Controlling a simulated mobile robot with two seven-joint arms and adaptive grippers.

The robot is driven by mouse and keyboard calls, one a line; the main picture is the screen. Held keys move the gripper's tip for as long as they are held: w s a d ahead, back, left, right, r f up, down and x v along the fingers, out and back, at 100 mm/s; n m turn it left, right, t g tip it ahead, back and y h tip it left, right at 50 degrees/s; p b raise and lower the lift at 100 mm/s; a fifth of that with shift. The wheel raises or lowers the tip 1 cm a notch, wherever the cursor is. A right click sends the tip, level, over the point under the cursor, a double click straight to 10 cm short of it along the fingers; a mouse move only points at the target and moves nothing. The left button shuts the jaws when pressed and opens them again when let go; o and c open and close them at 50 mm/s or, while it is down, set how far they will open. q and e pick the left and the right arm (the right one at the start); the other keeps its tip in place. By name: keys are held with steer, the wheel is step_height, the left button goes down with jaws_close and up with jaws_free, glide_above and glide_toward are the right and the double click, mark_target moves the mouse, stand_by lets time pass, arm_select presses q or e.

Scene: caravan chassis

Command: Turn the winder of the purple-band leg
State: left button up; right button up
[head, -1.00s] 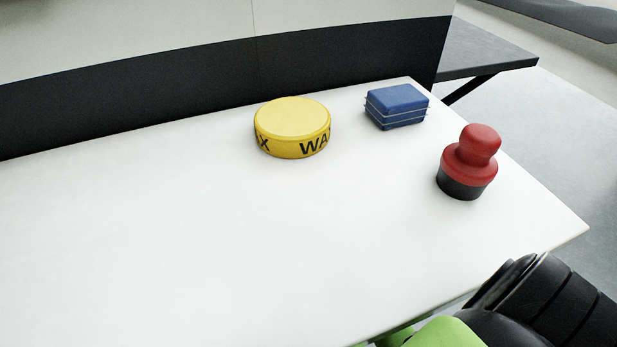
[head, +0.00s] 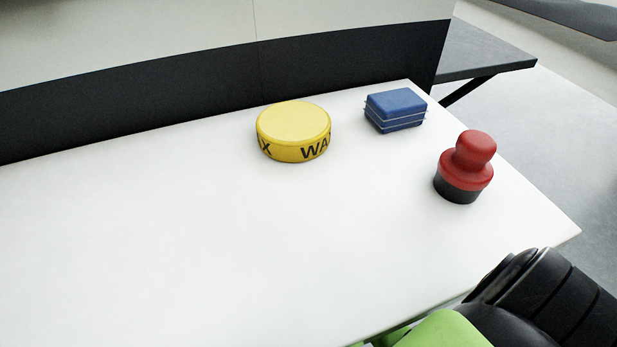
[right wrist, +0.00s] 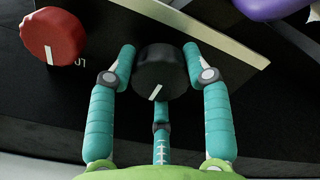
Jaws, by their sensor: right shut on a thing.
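In the right wrist view, my right gripper (right wrist: 160,66) has its teal fingers closed around a black knob (right wrist: 154,75) with a white mark on its face. A third finger sits below the knob. A purple thing (right wrist: 268,8) shows only in part at the top right corner; whether it is the leg's band I cannot tell. No leg or winder can be clearly made out. My left gripper is in neither view.
A red knob (right wrist: 52,36) with a white mark stands left of the black knob. In the head view, a white table (head: 200,240) holds a yellow wax tin (head: 293,122), a blue block (head: 396,108) and a red-and-black handled tool (head: 465,168).

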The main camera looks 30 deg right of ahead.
steer(key=shift+s+d+f+n, duration=0.25)
steer(key=shift+f+n, duration=0.2)
steer(key=shift+n, duration=1.05)
steer(key=shift+d+r+n, duration=0.1)
steer(key=shift+r+n, duration=0.05)
steer(key=shift+n, duration=0.25)
steer(key=shift+w, duration=0.1)
steer(key=o, duration=1.2)
steer(key=shift+d, duration=0.1)
steer(key=shift+c, duration=0.2)
steer(key=shift+r, duration=0.1)
steer(key=v, duration=1.2)
steer(key=shift+r, duration=0.1)
